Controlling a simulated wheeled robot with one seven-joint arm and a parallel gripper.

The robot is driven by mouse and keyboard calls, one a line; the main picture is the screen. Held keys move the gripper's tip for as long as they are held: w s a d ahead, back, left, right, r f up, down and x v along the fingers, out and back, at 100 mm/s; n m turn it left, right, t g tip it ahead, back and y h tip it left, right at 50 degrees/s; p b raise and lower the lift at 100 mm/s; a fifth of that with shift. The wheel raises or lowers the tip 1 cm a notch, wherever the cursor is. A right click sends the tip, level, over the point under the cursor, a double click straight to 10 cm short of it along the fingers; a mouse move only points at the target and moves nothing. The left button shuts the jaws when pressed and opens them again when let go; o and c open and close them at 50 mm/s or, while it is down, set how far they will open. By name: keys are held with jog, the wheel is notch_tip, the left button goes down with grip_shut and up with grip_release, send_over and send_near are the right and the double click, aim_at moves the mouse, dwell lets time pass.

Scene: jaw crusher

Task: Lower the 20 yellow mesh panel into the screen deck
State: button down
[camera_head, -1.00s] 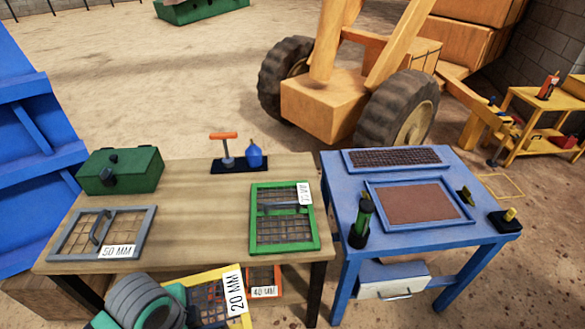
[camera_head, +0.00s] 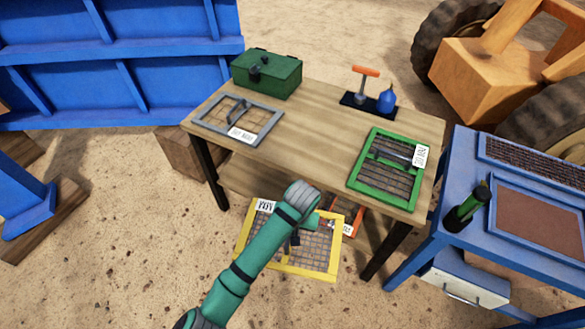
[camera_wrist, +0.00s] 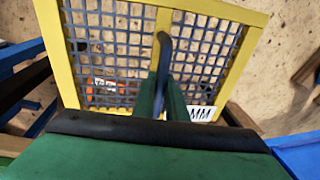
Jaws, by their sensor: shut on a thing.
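The yellow-framed mesh panel (camera_head: 322,274) is held tilted in front of the wooden table in the head view. In the wrist view, its yellow frame (camera_wrist: 220,13) and grey mesh fill the upper middle, with the handle seen end-on and a label partly hidden. My gripper (camera_wrist: 164,85) is shut on the panel's dark handle; in the head view, my arm hides much of the grip. The blue table (camera_head: 456,165) at right has a framed brown bed (camera_head: 541,221) and a dark mesh strip (camera_head: 535,160) behind it; I take this for the screen deck.
The wooden table (camera_head: 300,130) bears a grey-framed panel (camera_head: 236,120), a green-framed panel (camera_head: 388,168), a green box (camera_head: 266,75) and an orange-handled tool (camera_head: 364,85). An orange panel (camera_head: 346,222) sits below it. Open ground lies at left and front.

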aim_at(292, 252)
jog(key=s+f+n, duration=0.1)
jog(key=f, duration=0.2)
jog(key=s+f, duration=0.1)
jog(key=f, duration=0.1)
jog(key=s+f+n, duration=0.1)
jog(key=s+f, duration=0.1)
jog(key=f, duration=0.1)
jog(key=shift+d+f+n, duration=0.25)
jog(key=shift+f+n, duration=0.05)
jog(key=shift+s+d+f, duration=0.3)
jog(key=shift+s+f, duration=0.35)
jog(key=shift+f, duration=0.1)
jog(key=shift+d+f, duration=0.1)
jog(key=shift+d, duration=0.15)
jog(key=shift+s+d, duration=0.2)
jog(key=shift+d, duration=0.05)
jog(key=shift+w+d, duration=0.15)
jog(key=shift+d, duration=0.25)
